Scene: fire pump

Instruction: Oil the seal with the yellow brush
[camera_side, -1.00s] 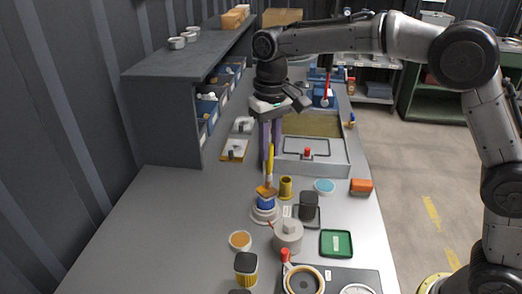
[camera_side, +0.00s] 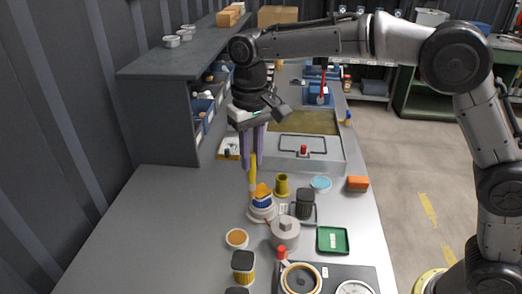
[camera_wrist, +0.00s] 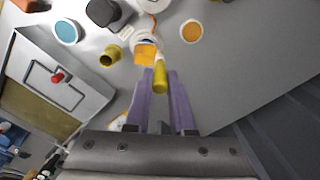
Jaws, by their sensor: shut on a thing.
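My gripper (camera_side: 252,160) points down with purple fingers, shut on the yellow brush (camera_side: 252,178) by its handle. The brush hangs roughly upright just left of a white-based holder (camera_side: 262,212) with a blue band and an orange block-like top. I cannot tell whether brush and holder touch. In the wrist view the yellow handle (camera_wrist: 160,80) shows between the fingertips; its bristles are not clear. A cream ring with a dark centre (camera_side: 302,280), possibly the seal, lies on a dark plate at the front. A small dish with orange content (camera_side: 237,238) stands nearer the front.
A yellow cup (camera_side: 282,186), a black block (camera_side: 305,204), a grey lidded pot (camera_side: 285,232) and a green tray (camera_side: 333,240) crowd the bench's right. A yellow jar with a black lid (camera_side: 243,267) stands in front. The bench's left side is clear; a shelf (camera_side: 165,110) stands behind.

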